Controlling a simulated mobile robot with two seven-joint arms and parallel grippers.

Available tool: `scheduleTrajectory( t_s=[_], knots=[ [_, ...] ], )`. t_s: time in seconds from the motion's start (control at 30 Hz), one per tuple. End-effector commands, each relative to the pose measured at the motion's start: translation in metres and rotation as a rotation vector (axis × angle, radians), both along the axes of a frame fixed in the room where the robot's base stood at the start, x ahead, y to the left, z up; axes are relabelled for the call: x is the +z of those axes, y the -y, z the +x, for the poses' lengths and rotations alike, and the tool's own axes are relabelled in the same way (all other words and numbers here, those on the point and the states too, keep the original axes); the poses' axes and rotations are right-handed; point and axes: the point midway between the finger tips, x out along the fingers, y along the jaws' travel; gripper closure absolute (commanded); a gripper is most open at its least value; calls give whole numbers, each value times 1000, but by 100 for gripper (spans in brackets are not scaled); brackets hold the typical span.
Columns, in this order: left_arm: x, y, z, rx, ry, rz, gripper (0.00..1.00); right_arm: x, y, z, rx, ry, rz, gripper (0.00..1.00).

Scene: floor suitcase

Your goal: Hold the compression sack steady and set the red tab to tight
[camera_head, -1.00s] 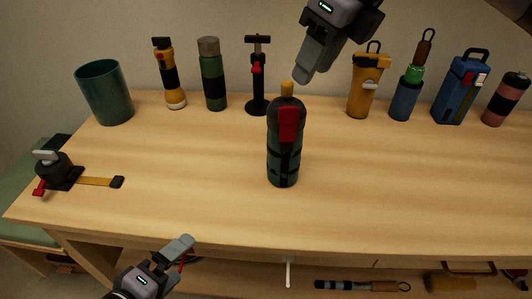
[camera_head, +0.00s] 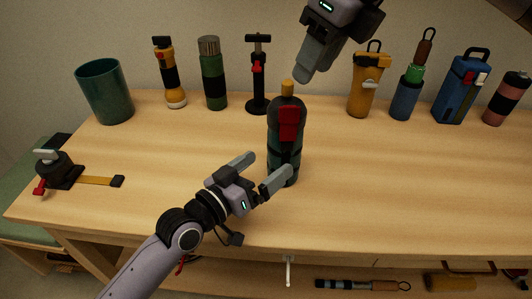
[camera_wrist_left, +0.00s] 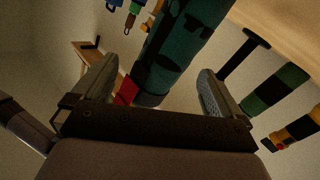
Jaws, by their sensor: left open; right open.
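The compression sack (camera_head: 273,141) stands upright on the table, dark teal with black bands, a yellow top and a red tab (camera_head: 289,123) on its front. It also shows in the left wrist view (camera_wrist_left: 180,50), with the red tab (camera_wrist_left: 126,91) near its end. My left gripper (camera_head: 267,169) is open low at the sack's front left. One finger overlaps the sack's lower front in the head view; contact cannot be told. In the wrist view the sack lies between the spread fingers. My right gripper (camera_head: 305,72) is open above and right of the sack's top, apart from it.
Behind stand a green cup (camera_head: 106,92), yellow flashlight (camera_head: 169,75), green bottle (camera_head: 213,75), black pump (camera_head: 258,78), yellow canister (camera_head: 366,88) and blue box (camera_head: 460,90). A clamp with strap (camera_head: 60,172) lies at left. The table's right front is clear.

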Motion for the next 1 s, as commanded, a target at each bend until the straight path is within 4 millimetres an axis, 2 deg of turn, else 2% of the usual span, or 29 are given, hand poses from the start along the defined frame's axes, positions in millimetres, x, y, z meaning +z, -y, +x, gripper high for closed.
scheduleTrajectory(
  t_s=[0.1, 0.3, 0.47, 0.8, 1.0],
  knots=[
    [4, 4, 18, -19, 100, 118, 0, 0, 0, 0, 0, 0, 0, 57],
    [6, 7, 32, -29, 184, 221, 0, 0, 0, 0, 0, 0, 0, 57],
    [7, 13, 41, -31, 199, 235, 0, 0, 0, 0, 0, 0, 0, 57],
    [7, 41, 73, -31, 196, 233, 0, 0, 0, 0, 0, 0, 0, 57],
    [7, 51, 85, -30, 197, 234, 0, 0, 0, 0, 0, 0, 0, 57]
  ],
)
